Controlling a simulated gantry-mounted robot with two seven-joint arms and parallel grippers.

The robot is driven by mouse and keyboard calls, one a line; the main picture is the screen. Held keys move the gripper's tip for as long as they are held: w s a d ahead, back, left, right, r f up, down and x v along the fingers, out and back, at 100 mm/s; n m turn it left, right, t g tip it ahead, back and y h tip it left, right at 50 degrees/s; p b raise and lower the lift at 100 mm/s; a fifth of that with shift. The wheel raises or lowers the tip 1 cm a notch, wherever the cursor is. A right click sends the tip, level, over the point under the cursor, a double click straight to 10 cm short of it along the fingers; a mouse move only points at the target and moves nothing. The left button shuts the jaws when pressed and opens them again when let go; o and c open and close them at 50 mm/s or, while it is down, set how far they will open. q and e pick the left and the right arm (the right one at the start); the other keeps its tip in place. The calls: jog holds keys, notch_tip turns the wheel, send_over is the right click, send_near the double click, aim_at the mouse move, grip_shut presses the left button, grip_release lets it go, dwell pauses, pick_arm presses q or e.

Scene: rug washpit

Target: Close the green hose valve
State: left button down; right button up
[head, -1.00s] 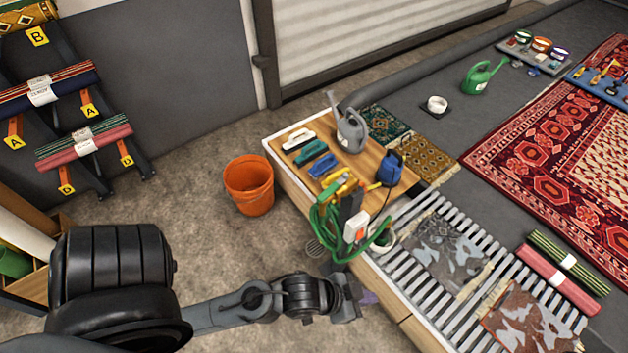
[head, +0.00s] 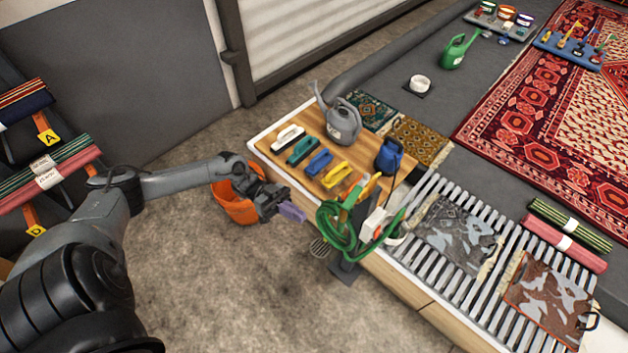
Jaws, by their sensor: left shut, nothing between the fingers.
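The green hose (head: 338,238) hangs in coils on a dark post at the near-left edge of the bench. A green upright piece (head: 352,195) stands at the top of the coils. It may be the hose valve's handle, but it is too small to tell whether it is open or closed. My left gripper (head: 293,212) has purple fingers, which are shut with nothing between them. It is left of the hose coils, apart from them, and in front of the orange bucket in the picture. My right gripper is not in view.
The orange bucket (head: 236,208) stands on the floor, partly hidden by my left arm. A grey watering can (head: 342,122), several coloured brushes and a blue sprayer (head: 389,156) crowd the bench top. A white-and-orange box (head: 375,222) sits right beside the hose.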

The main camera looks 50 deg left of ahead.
pick_arm(q)
jog(key=w+a+r+y, duration=0.2)
jog(key=w+a+r, duration=0.15)
jog(key=a, duration=0.55)
jog(key=m, duration=0.2)
send_near(357, 191)
jog(key=d, duration=0.5)
jog(key=shift+s+d+f+t+b, duration=0.3)
jog(key=shift+d+b, duration=0.15)
jog(key=shift+d, duration=0.1)
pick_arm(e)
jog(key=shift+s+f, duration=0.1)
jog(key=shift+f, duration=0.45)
pick_arm(q)
jog(key=shift+r, duration=0.1)
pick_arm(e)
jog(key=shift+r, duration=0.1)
